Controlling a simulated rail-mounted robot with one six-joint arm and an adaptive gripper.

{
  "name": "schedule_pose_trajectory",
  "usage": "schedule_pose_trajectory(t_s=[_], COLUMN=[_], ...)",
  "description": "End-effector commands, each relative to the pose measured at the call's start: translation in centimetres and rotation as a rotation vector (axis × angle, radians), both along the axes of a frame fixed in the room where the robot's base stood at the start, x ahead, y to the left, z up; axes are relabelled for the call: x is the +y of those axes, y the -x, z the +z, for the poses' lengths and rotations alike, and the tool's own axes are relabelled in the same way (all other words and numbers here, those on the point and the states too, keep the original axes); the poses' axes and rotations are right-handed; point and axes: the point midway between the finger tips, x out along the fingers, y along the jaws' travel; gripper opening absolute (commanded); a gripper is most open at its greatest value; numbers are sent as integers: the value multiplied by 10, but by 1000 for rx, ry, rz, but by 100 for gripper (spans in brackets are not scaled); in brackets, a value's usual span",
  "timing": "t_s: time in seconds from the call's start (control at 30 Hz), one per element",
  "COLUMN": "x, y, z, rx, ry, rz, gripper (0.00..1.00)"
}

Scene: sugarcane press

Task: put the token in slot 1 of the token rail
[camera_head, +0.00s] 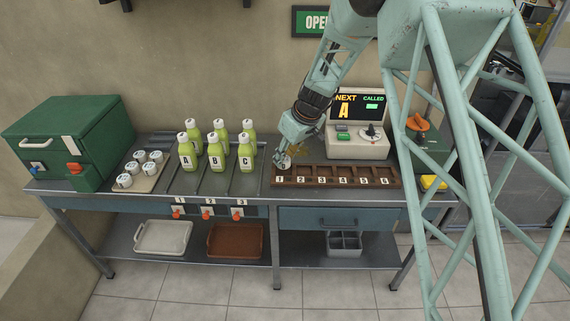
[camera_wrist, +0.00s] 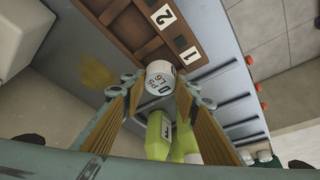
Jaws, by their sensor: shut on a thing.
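The token (camera_wrist: 160,78) is a white round piece with dark and red print on its face. My gripper (camera_wrist: 157,88) is shut on it, with one finger on each side. In the head view my gripper (camera_head: 283,156) points down at the left end of the token rail, and the token shows small and pale at its tips. The token rail (camera_head: 335,171) is a brown wooden tray with numbered slots. Slot 1 (camera_head: 280,180) is at its left end. The token is over or beside slot 1; I cannot tell whether it touches the rail.
White cups (camera_head: 139,168) sit on a tray farther left, beside a green box (camera_head: 72,145). A display (camera_head: 358,124) reading "NEXT A" stands behind the rail. A yellow item (camera_head: 433,183) lies right.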

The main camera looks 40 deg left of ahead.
Motion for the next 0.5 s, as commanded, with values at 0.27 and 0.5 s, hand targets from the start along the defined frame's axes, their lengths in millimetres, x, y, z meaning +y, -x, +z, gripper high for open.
schedule_pose_trajectory(t_s=[0.27, 0.5], x=[0, 0], y=[1, 0], z=[-28, -31], rx=[3, 0], ry=[2, 1], rz=[0, 0], gripper=[19, 19])
